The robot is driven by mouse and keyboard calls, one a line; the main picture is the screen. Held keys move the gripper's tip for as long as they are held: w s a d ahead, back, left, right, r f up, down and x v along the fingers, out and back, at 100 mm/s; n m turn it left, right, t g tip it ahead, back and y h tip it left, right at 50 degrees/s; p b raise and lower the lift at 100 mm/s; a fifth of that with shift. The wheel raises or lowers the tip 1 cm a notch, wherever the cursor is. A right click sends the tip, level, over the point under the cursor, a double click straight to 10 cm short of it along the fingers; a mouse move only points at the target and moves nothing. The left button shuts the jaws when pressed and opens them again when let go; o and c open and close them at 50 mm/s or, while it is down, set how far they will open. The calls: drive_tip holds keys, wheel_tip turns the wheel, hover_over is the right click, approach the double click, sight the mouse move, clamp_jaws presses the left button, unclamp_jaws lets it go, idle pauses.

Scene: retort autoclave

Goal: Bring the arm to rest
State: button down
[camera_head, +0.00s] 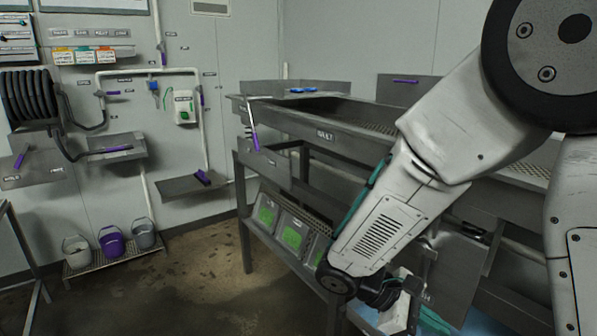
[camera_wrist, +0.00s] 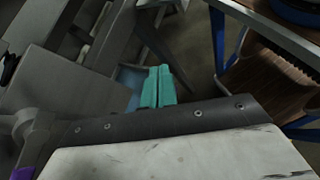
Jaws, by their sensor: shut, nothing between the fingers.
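My arm reaches in from the upper right in the head view and bends down in front of the metal bench (camera_head: 325,134). Its wrist end is low, near the bench's lower front, partly hidden by the arm link; I cannot make out the fingertips there. In the wrist view my gripper (camera_wrist: 158,86) shows as two teal fingers lying side by side, shut, with nothing between them. A pale, worn surface with a dark bolted edge fills the bottom of that view.
Crates with green contents (camera_head: 291,238) sit on the bench's lower shelf. A purple bucket (camera_head: 112,242) stands between two grey ones by the wall. A hose reel (camera_head: 30,97) hangs at left. Open wet floor (camera_head: 205,270) lies before the bench. A blue-legged table (camera_wrist: 270,28) stands at the wrist view's upper right.

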drive_tip(key=s+d+r+m+t+y, duration=0.1)
drive_tip(key=s+r+m+t+y, duration=0.3)
drive_tip(key=s+r+m+y, duration=0.7)
drive_tip(key=s+r, duration=0.2)
drive_tip(key=s, duration=0.1)
drive_tip(key=shift+s+d+r+t+y, duration=0.2)
drive_tip(key=shift+d+r+t+y, duration=0.1)
drive_tip(key=shift+y, duration=0.1)
